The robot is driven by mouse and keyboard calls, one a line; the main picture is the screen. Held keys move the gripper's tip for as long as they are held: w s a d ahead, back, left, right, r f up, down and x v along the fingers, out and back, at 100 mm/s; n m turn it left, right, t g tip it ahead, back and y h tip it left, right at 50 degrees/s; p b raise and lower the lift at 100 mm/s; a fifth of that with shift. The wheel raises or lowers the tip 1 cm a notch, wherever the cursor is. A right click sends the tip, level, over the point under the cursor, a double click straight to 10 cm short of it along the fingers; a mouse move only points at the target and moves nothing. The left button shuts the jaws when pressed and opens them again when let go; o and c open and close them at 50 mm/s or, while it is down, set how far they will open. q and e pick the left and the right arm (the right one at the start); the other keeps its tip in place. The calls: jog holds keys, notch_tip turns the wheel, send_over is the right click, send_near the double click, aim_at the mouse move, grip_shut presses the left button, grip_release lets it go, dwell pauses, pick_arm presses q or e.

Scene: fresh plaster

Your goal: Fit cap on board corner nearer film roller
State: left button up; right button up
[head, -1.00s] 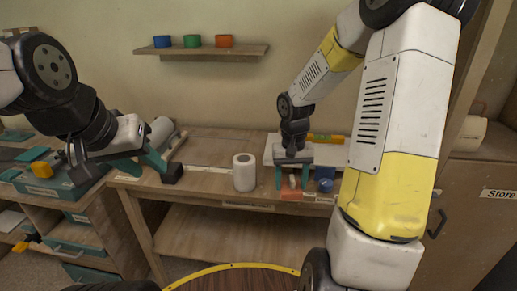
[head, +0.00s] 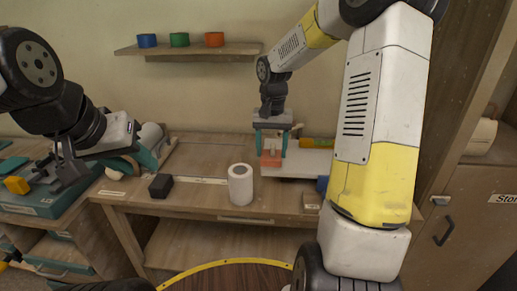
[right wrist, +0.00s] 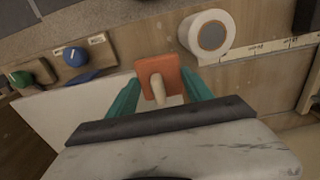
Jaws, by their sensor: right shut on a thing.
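My right gripper (head: 271,143) is shut on the pale handle of an orange cap (head: 270,159), held up in front of the white board (head: 300,163). In the right wrist view the orange cap (right wrist: 158,80) shows its square plate and peg-like handle between the teal fingers. The white board (right wrist: 62,112) lies below, partly hidden by the hand. A white roll (head: 240,185), possibly the film roller, stands upright left of the board; it also shows in the wrist view (right wrist: 208,35). My left gripper (head: 130,160) is at the far left, its jaw gap unclear.
A black block (head: 160,186) sits left of the roll on the bench. Blue (right wrist: 75,56) and green (right wrist: 22,79) pieces sit by labels near the board. A wall shelf (head: 190,50) holds coloured rolls. Bare bench lies behind the white roll.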

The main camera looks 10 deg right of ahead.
aim_at(267, 151)
jog(key=shift+w+a+f, duration=0.1)
jog(key=shift+w+a, duration=0.1)
jog(key=shift+w, duration=0.3)
jog(key=shift+w+a+f, duration=0.1)
jog(key=shift+w+a, duration=0.1)
jog(key=shift+w, duration=0.3)
jog(key=shift+f, duration=1.7)
jog(key=shift+f, duration=0.2)
jog(key=shift+f, duration=0.35)
jog(key=shift+w, duration=0.1)
jog(key=o, duration=1.6)
